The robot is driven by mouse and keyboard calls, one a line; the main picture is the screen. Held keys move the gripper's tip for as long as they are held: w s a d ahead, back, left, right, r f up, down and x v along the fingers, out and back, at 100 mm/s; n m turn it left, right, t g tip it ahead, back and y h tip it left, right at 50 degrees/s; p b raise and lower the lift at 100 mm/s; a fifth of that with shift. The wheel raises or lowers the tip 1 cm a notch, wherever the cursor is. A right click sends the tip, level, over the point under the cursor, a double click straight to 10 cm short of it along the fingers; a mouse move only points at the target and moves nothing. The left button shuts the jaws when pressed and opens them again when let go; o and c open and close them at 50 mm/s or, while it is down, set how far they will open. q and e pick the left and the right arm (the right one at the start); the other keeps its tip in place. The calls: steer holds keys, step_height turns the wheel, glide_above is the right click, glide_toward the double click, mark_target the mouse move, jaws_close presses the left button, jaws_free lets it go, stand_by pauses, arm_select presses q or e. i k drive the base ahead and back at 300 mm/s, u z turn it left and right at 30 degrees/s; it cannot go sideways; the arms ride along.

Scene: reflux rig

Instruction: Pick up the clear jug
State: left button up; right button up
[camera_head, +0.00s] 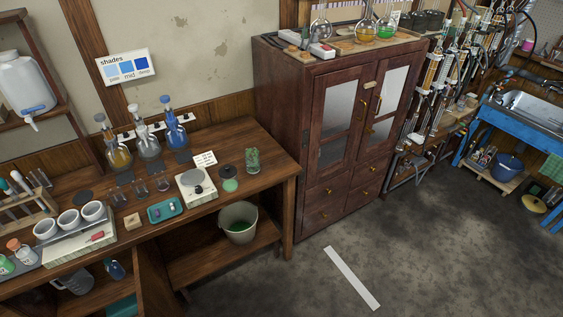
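A clear, greyish jug (76,281) with a handle on its left side stands on the lower shelf under the left part of the wooden bench. The bench top overhangs it from above. Neither of my grippers is in view.
A blue-capped bottle (115,269) stands just right of the jug, and a teal tray (122,306) lies lower down. The bench top (225,150) holds flasks, small glasses, a scale and white cups. A bucket (238,222) sits on the right lower shelf. The floor (290,285) in front is mostly clear.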

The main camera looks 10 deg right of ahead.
mark_target(80, 282)
steer(key=u, duration=1.7)
